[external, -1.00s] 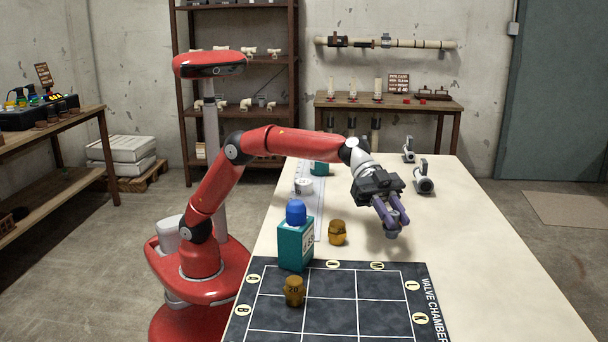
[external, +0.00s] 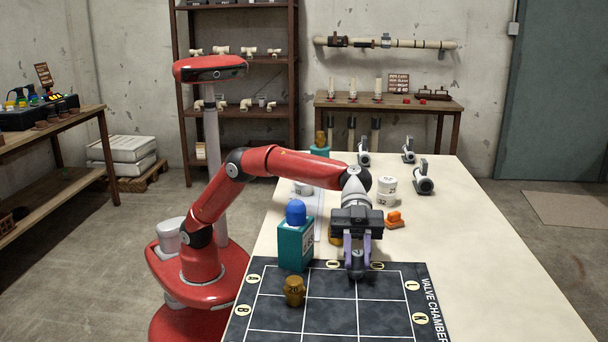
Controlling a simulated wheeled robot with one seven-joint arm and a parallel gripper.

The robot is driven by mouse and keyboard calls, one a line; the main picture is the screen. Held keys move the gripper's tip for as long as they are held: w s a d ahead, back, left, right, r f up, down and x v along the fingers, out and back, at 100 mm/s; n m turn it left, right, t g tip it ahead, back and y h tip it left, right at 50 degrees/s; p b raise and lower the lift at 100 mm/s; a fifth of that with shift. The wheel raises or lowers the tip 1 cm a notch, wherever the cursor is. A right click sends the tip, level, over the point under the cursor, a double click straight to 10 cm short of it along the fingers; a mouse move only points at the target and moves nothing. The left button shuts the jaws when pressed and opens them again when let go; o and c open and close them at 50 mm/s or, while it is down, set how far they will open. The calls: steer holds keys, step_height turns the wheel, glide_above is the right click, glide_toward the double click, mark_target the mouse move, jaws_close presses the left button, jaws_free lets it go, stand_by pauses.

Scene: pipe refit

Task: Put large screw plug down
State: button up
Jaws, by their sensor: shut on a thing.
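My gripper (external: 357,266) points down over the far edge of the dark gridded mat (external: 330,318), marked VALVE CHAMBER. Its purple fingers are shut on a small grey piece, which I take for the large screw plug (external: 357,257). The fingers partly hide it. It is low over the mat's far edge, between the lettered discs there; I cannot tell if it touches the mat.
A teal block with a blue cap (external: 295,240) stands left of my gripper. A brass plug (external: 294,291) stands on the mat's left side. Another brass piece (external: 335,240) is mostly hidden behind my gripper. White cylinders (external: 387,190) and an orange piece (external: 394,219) lie behind.

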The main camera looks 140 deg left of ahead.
steer(key=shift+f, duration=0.1)
steer(key=shift+f, duration=0.1)
steer(key=o, duration=0.9)
steer(key=shift+o, duration=0.2)
steer(key=shift+r, duration=0.2)
steer(key=b+v, duration=0.1)
steer(key=v, duration=1)
steer(key=shift+f, duration=0.2)
steer(key=shift+s+a+r, duration=0.2)
steer(key=shift+s+a, duration=0.15)
steer(key=shift+s, duration=0.05)
